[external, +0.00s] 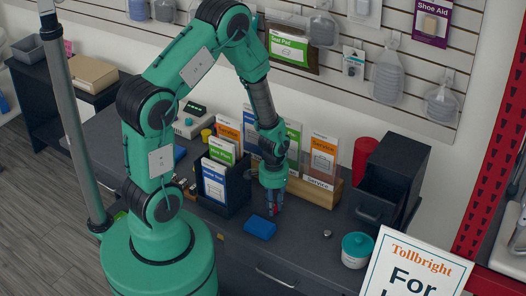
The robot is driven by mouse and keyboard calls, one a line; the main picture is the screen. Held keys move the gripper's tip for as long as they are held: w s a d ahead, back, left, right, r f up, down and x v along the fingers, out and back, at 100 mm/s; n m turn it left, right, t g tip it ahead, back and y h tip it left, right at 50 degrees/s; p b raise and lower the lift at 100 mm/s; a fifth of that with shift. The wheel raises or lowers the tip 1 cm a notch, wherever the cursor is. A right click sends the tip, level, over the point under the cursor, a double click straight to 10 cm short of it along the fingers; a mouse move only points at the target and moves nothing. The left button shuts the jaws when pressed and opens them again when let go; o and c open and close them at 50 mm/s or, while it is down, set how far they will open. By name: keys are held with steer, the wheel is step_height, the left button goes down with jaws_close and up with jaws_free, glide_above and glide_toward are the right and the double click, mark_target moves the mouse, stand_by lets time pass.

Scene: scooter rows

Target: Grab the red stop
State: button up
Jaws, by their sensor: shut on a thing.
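My gripper (274,207) points down over the dark counter, in front of the card holders. It is shut, with a small bit of red, the red stop (279,197), showing at its fingers. Most of the red stop is hidden by the fingers, so its shape is unclear. I cannot tell whether it touches the counter.
A blue block (260,227) lies on the counter just in front of my gripper. A dark card box (223,190) stands to the left, and a wooden card rack (316,188) behind. To the right are a red cylinder (364,158), a black bin (393,180) and a teal-lidded jar (356,250).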

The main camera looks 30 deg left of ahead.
steer(key=shift+r, duration=0.15)
steer(key=shift+r+p, duration=0.3)
steer(key=shift+r, duration=0.3)
step_height(320, 180, up, 2)
steer(key=shift+r+p, duration=0.15)
steer(key=shift+p, duration=0.3)
steer(key=s+a, duration=0.1)
steer(key=s, duration=0.4)
steer(key=s+a+p, duration=0.1)
steer(key=s, duration=0.4)
steer(key=s+a+r+p, duration=0.1)
steer(key=s, duration=0.4)
steer(key=shift+s+a+r, duration=0.1)
steer(key=shift+s+a, duration=0.05)
steer(key=shift+s, duration=0.2)
